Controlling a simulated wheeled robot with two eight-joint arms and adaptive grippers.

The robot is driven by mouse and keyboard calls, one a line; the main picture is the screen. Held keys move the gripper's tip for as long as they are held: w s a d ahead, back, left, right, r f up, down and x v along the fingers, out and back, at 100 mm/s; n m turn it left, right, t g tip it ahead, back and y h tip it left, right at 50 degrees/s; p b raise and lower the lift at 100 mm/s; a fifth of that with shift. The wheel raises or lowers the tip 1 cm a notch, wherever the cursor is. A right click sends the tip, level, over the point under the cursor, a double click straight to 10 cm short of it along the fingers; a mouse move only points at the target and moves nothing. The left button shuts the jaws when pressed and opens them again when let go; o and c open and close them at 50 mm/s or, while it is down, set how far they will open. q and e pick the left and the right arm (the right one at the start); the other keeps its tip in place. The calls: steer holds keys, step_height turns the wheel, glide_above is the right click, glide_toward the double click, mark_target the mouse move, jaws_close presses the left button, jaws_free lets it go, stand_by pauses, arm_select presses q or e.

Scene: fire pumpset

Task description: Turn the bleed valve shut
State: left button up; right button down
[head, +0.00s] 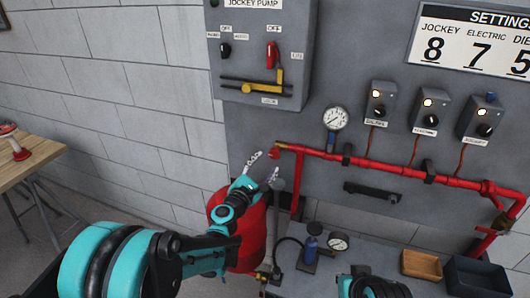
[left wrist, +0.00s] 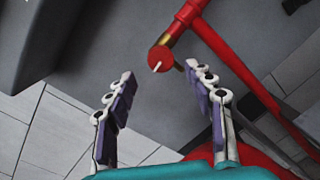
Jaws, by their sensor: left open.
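The bleed valve appears to be the red round knob (head: 273,154) at the left end of the red pipe, by a brass fitting. In the left wrist view the knob (left wrist: 161,59) faces me, with a white mark on its face. My left gripper (head: 263,167) is open and empty, just below and left of the knob. In the left wrist view its fingers (left wrist: 159,75) stand apart, with the knob ahead between and slightly beyond the tips. No contact shows. Part of my right arm (head: 375,287) shows at the bottom edge; its fingers cannot be made out.
The red pipe (head: 390,168) runs right along the grey panel, with a pressure gauge (head: 335,118) above it. A jockey pump box (head: 262,50) hangs above the knob. A red tank (head: 222,215) stands below.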

mark_target(273, 155)
arm_select(q)
steer(key=b+x, duration=0.1)
steer(key=x, duration=0.6)
steer(key=shift+w+d, duration=0.1)
steer(key=shift+d, duration=0.1)
steer(key=c, duration=1.1)
